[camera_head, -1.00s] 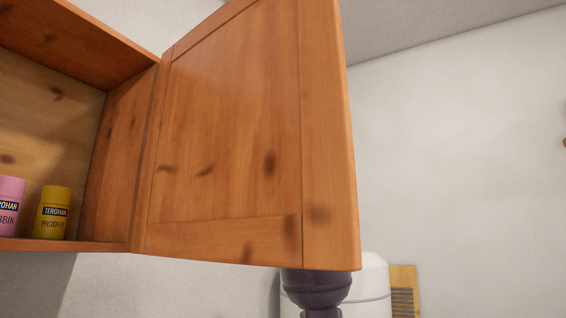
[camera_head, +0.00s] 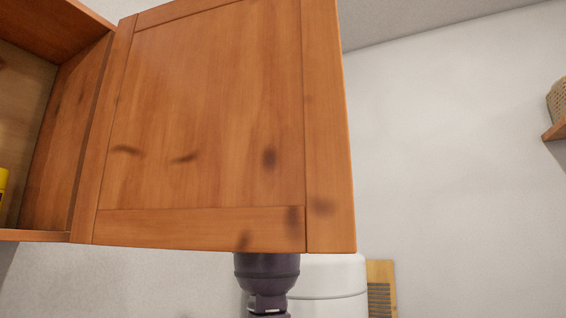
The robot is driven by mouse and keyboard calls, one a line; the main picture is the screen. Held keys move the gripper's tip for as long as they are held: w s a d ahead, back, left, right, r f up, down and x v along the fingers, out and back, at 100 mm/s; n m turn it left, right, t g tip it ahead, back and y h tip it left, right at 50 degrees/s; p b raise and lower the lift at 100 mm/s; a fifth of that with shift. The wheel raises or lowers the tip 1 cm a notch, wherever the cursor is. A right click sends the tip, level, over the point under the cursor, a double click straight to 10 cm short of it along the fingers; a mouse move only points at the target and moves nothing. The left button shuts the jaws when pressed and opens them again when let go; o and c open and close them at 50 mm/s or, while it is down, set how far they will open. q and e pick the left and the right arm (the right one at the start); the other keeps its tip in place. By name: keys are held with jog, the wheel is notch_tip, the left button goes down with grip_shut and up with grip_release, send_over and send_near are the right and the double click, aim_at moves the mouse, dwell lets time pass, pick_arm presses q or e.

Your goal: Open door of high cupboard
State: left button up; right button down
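The wooden cupboard door (camera_head: 210,130) stands open, hinged at its left edge, and fills the middle of the head view. The open high cupboard (camera_head: 62,150) shows at the left, with part of a yellow can (camera_head: 3,185) on its bottom board. A dark arm part of mine shows below the door's lower edge; its upper end is hidden behind the door. I cannot tell which arm it is. Neither gripper's fingers show.
A white rounded object (camera_head: 330,290) stands behind and below the door, beside a slatted wooden piece (camera_head: 381,285). A wooden shelf (camera_head: 556,131) with a woven basket (camera_head: 558,100) is at the right edge. The pale wall between is bare.

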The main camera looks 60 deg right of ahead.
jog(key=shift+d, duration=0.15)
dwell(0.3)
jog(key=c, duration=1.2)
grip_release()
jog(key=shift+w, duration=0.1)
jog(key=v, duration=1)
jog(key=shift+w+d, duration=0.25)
